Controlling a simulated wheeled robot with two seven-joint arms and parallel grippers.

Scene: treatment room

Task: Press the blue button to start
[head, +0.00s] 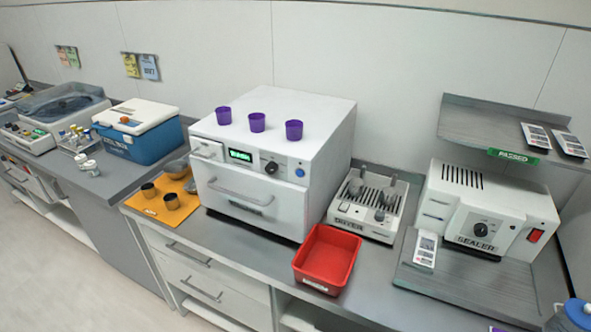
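The blue button (299,173) is a small round button on the front panel of a white box-shaped machine (330,130), at the panel's right end. It sits to the right of a black knob (271,168) and a lit green display (240,155). The machine's front door, with a long handle, looks shut. Neither of my grippers shows in the head view, so I cannot see their state or their distance from the button.
Purple cups (256,122) stand on top of the machine. A red bin (327,258) sits in front of its right side, and an orange mat (148,206) with dark cups lies to its left. A white sealer (486,212) stands farther right.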

